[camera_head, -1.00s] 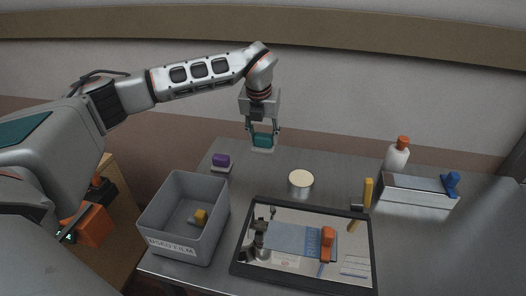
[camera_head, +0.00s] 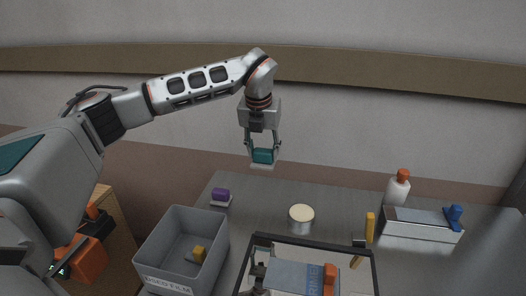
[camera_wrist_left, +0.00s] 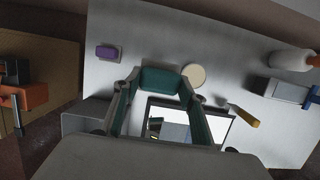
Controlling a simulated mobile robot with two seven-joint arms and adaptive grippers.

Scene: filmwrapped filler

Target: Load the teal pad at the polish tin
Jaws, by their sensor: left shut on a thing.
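My left gripper (camera_head: 263,150) is shut on the teal pad (camera_head: 263,156), a teal block with a pale underside. It holds the pad in the air above the back of the table. In the left wrist view the teal pad (camera_wrist_left: 160,80) sits between the fingertips. The polish tin (camera_head: 301,219), a round tin with a cream top, stands on the table below and to the right of the pad. The tin also shows in the left wrist view (camera_wrist_left: 195,75), just right of the pad. My right gripper is not in view.
A purple pad (camera_head: 221,195) lies at the back left. A grey bin (camera_head: 160,243) with a yellow pad (camera_head: 199,253) inside stands front left.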

